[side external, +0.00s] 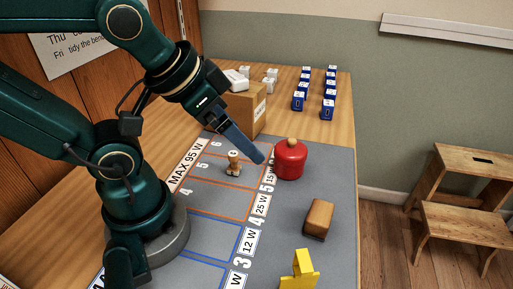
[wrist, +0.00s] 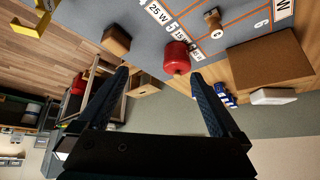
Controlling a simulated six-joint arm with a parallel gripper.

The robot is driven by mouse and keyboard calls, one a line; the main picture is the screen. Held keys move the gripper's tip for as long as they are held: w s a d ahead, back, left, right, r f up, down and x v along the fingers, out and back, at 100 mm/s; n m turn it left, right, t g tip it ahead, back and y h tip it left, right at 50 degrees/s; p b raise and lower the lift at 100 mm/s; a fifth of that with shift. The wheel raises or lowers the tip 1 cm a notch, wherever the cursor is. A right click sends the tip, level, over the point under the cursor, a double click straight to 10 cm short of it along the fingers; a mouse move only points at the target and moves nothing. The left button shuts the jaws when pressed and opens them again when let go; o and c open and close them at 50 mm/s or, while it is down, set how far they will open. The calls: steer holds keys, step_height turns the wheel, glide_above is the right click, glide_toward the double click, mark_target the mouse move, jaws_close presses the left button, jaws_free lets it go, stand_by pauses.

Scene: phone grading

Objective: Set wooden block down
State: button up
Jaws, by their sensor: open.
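The wooden block (side external: 319,219) lies on the grey mat (side external: 343,172), right of the 25 W label in the side view. In the wrist view the block (wrist: 117,41) is at the upper left, beyond the left finger. My gripper (side external: 262,160) is above the mat, beside the red pot-shaped object (side external: 290,160) in the side view. In the wrist view my gripper (wrist: 163,78) has its fingers wide apart with nothing between them. The block is clear of the fingers.
A cardboard box (side external: 247,108) and several blue-and-white chargers (side external: 299,101) stand at the back. A yellow stand (side external: 300,272) is at the front. The mat around the block is clear.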

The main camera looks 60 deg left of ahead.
steer(key=w+a+r+m+t+y, duration=0.1)
steer(key=w+a+r+m+t, duration=0.25)
steer(key=w, duration=0.45)
steer(key=m+g+h, duration=0.2)
steer(key=m+h, duration=0.7)
steer(key=h, duration=0.3)
glide_above(314, 209)
steer(key=a, duration=0.3)
steer(key=f, duration=1.3)
steer(key=shift+s+d, duration=0.1)
steer(key=shift+s, duration=0.1)
steer(key=shift+s+f+n, duration=0.55)
steer(key=shift+s+f, duration=0.35)
steer(key=shift+f, duration=0.2)
steer(key=shift+s+a+f+n, duration=0.2)
steer(key=shift+f+n, duration=0.1)
steer(key=shift+f, duration=0.25)
steer(key=shift+w+f, duration=0.15)
steer(key=shift+x, duration=2.4)
